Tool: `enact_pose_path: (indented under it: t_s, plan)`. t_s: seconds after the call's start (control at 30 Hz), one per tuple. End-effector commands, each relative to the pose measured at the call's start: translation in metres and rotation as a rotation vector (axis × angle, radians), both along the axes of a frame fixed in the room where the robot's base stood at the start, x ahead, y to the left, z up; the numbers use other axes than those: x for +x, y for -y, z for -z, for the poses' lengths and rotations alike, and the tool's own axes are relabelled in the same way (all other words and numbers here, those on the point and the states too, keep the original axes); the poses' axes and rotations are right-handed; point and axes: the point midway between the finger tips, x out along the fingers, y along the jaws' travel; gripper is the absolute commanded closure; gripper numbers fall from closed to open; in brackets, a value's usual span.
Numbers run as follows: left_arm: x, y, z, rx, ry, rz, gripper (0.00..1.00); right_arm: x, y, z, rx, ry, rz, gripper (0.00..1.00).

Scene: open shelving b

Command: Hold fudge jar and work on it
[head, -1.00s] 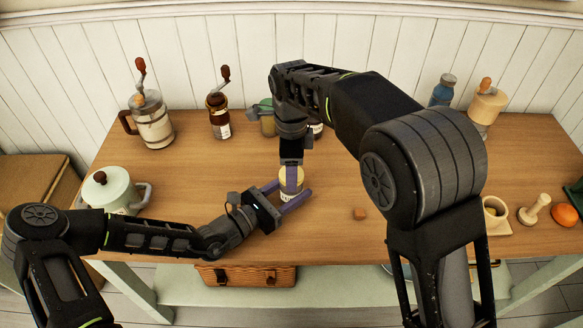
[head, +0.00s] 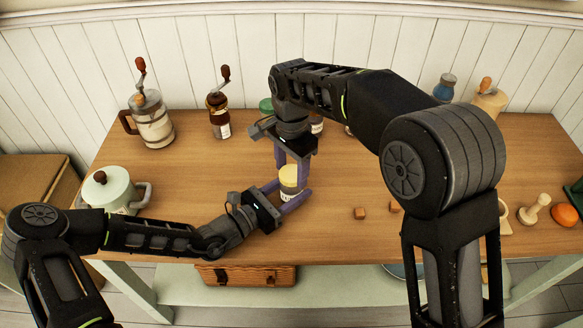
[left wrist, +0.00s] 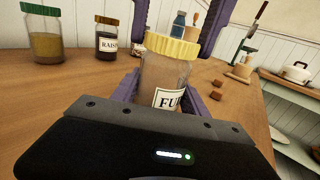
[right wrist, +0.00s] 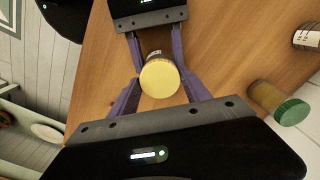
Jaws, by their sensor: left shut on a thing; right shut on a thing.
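The fudge jar (head: 289,184) is a clear jar with a yellow lid, upright near the front middle of the table. Its label shows partly in the left wrist view (left wrist: 168,75). My left gripper (head: 290,198) is shut on the jar's body from the side, low down. My right gripper (head: 291,170) comes from above, its fingers shut on the yellow lid (right wrist: 160,78) from both sides. The lid sits on the jar. I cannot tell whether it is loose.
Two small brown cubes (head: 360,213) lie right of the jar. A green-lidded jar (left wrist: 46,35) and a raisin jar (left wrist: 107,40) stand at the back. A grinder (head: 218,114) and a pale pot (head: 112,190) stand left. The table between is mostly clear.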

Motion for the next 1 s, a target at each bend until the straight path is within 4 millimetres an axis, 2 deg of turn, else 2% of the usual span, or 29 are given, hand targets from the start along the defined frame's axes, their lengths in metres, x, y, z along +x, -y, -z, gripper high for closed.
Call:
enact_pose_path:
  t_s: [0.1,0.7,0.8,0.87,1.0]
  plan:
    - [-0.0001,0.0002,0.0,0.0,0.0,0.001,1.0,0.0004,0.0006,-0.0001,0.002,-0.001,-0.345,0.93]
    - [-0.0002,0.0002,0.0,0.0,0.0,0.001,1.0,0.0004,0.0004,-0.0014,0.002,0.001,-2.114,0.93]
    - [-0.0002,0.0002,0.0,0.0,0.0,0.001,1.0,0.0004,-0.0001,-0.0016,0.0,0.002,-2.318,0.93]
    - [-0.0002,0.0002,0.0,0.0,0.0,0.001,1.0,0.0004,0.0002,-0.0016,0.0,0.002,-2.393,0.93]
    - [-0.0002,0.0002,0.0001,0.0,0.0,0.001,1.0,0.0002,-0.0002,-0.0018,-0.001,0.001,-2.4,0.93]
